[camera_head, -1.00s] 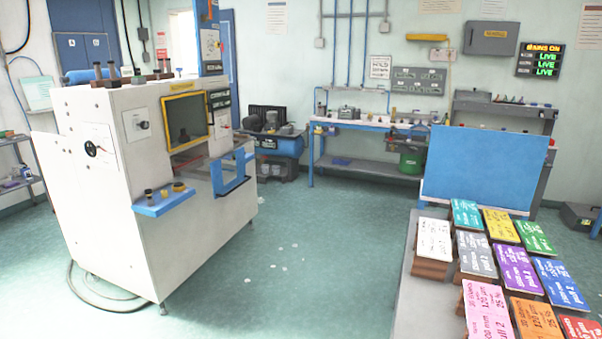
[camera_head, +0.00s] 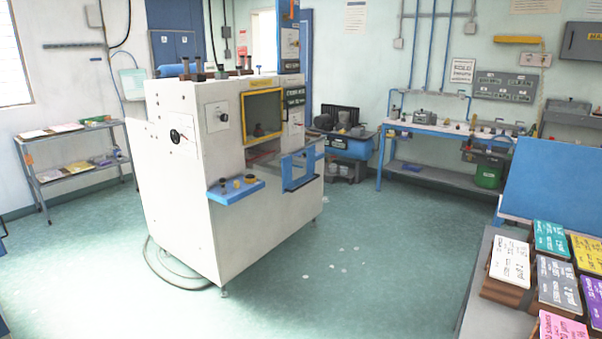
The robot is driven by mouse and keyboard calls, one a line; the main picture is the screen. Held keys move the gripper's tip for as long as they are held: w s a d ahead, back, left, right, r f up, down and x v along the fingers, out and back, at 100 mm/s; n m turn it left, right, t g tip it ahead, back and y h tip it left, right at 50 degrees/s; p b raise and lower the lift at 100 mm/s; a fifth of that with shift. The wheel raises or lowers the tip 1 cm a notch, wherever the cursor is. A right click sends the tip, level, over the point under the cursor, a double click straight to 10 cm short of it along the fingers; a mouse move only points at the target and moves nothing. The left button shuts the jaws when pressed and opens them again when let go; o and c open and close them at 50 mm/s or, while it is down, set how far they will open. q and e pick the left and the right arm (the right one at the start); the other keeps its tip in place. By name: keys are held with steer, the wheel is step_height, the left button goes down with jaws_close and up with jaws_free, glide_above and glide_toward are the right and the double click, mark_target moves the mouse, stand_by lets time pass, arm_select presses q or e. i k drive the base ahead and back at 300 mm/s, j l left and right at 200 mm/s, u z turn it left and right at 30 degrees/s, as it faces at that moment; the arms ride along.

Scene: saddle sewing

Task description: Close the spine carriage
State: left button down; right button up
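A large white machine (camera_head: 185,220) stands on the floor left of centre. Its front has a yellow-framed window (camera_head: 262,118) with a dark object visible behind it. A blue frame (camera_head: 300,170) sticks out from the machine's right side, beside an opening below the window; this may be the spine carriage, but I cannot tell for sure. A blue shelf (camera_head: 236,190) with small knobs juts from the front. Neither of my grippers is in view.
A table with stacked coloured, labelled blocks (camera_head: 510,262) stands at the lower right, with a blue panel (camera_head: 550,185) behind it. A grey shelf rack (camera_head: 75,160) is at the left wall. A blue-legged bench (camera_head: 430,128) is at the back. Green floor (camera_head: 370,255) is clear between machine and table.

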mark_target(258, 163)
steer(key=i, duration=1.05)
